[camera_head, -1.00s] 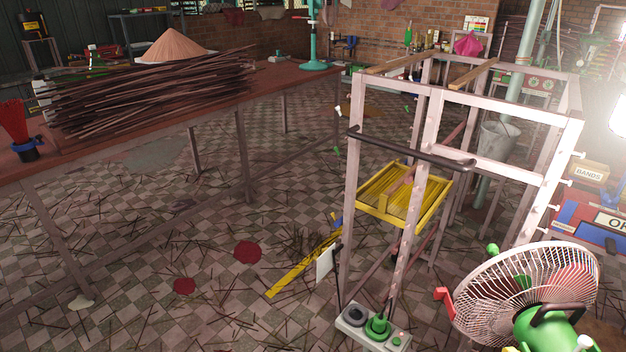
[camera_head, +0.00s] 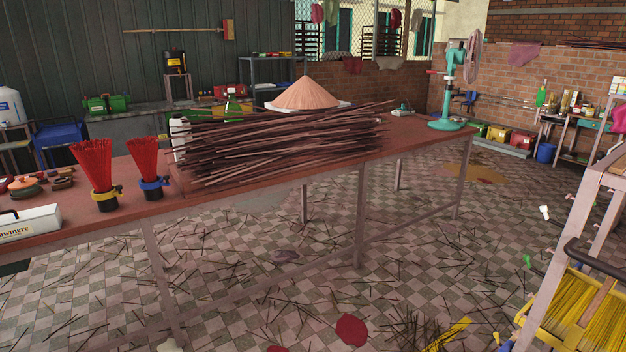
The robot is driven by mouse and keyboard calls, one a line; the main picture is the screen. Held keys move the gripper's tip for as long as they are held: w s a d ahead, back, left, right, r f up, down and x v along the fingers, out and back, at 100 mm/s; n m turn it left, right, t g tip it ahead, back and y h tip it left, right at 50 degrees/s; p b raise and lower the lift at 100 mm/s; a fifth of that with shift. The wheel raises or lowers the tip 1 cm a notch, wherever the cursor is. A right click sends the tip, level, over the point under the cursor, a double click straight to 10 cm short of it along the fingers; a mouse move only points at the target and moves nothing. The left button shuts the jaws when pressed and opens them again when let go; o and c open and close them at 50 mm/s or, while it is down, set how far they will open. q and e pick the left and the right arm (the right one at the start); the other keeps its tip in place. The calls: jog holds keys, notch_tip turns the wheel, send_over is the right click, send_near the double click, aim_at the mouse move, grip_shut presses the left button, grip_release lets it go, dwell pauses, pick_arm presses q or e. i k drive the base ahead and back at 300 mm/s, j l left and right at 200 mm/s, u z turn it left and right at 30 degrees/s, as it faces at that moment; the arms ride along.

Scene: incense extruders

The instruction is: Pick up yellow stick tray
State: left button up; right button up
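The yellow stick tray (camera_head: 527,318) is at the lower right of the head view, inside a pale metal frame (camera_head: 557,240). It holds yellow sticks (camera_head: 607,325), and its right and lower parts are cut off by the picture edge. A frame post and a dark bar pass in front of it. Neither of my grippers shows in this view.
A long red-brown table (camera_head: 408,135) runs across the middle, bearing a heap of dark sticks (camera_head: 270,145), red stick bundles (camera_head: 95,167) and a cone of powder (camera_head: 306,94). The tiled floor between table and frame is open but littered with sticks and red patches (camera_head: 351,329).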

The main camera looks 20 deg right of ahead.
aim_at(585, 314)
jog(key=i+z, duration=0.5)
jog(key=i+j+z, duration=0.3)
jog(key=i+z, duration=0.2)
jog(key=i, duration=0.15)
jog(key=i+z, duration=0.2)
jog(key=z, duration=0.25)
jog(key=i+j+z, duration=0.15)
jog(key=z, duration=0.35)
jog(key=i+j+z, duration=0.2)
jog(key=z, duration=0.25)
jog(key=i+j+z, duration=0.2)
jog(key=z, duration=0.25)
jog(key=i+j+z, duration=0.1)
jog(key=j+z, duration=0.35)
jog(key=l, duration=0.1)
